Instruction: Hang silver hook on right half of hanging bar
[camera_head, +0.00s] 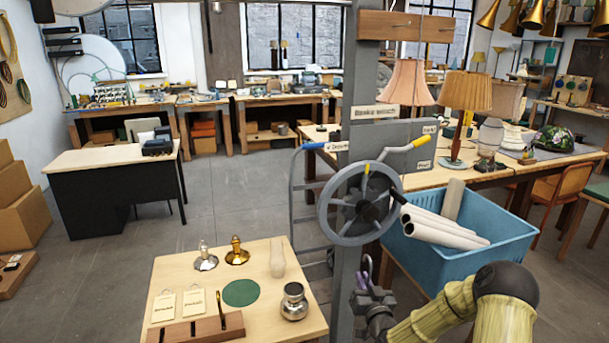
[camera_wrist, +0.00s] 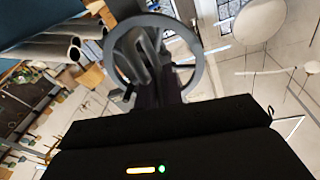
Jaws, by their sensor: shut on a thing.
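My gripper (camera_head: 372,298) is at the lower middle of the head view, just right of the grey post, and is shut on a thin curved hook (camera_head: 366,270). The hook looks greyish purple, stands up from the jaws and is small in the picture. A wooden crossbar (camera_head: 405,26), which looks like the hanging bar, is fixed high on the post, well above my gripper. Its right half is bare. In the wrist view, the dark gripper body fills the bottom, and the hook cannot be told clearly from the jaws.
A grey handwheel (camera_head: 330,215) and the post (camera_head: 346,270) stand close by my gripper. A blue crate (camera_head: 425,265) with white tubes is to the right. A small table (camera_head: 170,275) at left bears lamp parts and a wooden rack (camera_head: 195,330) with a gold hook.

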